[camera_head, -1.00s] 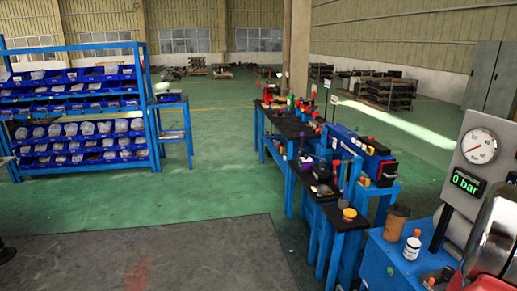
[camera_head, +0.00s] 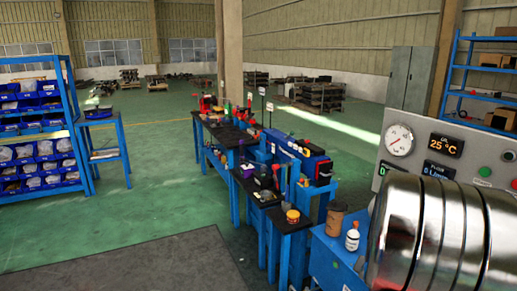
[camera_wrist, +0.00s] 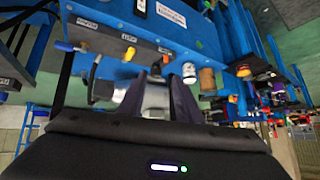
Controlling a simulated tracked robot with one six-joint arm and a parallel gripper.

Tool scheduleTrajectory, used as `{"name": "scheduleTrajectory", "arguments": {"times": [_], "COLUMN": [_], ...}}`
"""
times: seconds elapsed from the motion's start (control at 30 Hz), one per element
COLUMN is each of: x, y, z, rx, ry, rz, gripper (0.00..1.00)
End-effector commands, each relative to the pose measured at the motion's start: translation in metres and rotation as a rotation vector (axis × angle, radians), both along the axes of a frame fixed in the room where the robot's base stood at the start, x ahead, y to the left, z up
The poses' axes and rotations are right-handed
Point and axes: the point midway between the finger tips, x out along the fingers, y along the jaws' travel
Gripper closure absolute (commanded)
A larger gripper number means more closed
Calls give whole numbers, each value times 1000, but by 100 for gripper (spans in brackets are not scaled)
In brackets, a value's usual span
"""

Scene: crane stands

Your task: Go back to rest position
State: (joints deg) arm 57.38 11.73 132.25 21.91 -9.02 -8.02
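My gripper (camera_wrist: 157,68) shows only in the wrist view, where the picture is tilted and blurred. Its dark fingers reach up from the black wrist housing toward a blue bench (camera_wrist: 115,75). No held object can be made out. In the head view the gripper does not show.
A gauge panel (camera_head: 385,173) stands close at the right, partly covered by a shiny ringed metal part. Below it, a brown cup (camera_head: 335,219) and white bottle (camera_head: 352,237) stand on a blue bench. Cluttered workbenches (camera_head: 240,172) stand ahead. Green floor (camera_head: 150,195) is free between them and the left shelving (camera_head: 74,110).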

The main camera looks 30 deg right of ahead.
Motion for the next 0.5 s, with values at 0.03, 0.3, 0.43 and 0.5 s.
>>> {"name": "scheduleTrajectory", "arguments": {"times": [0.03, 0.3, 0.43, 0.5], "x": [11, 44, 48, 47], "y": [20, 135, 189, 216], "z": [4, 23, 35, 42], "rx": [32, 210, 266, 290], "ry": [7, 94, 152, 184], "rz": [46, 289, 401, 457], "gripper": [69, 69, 69, 69]}}
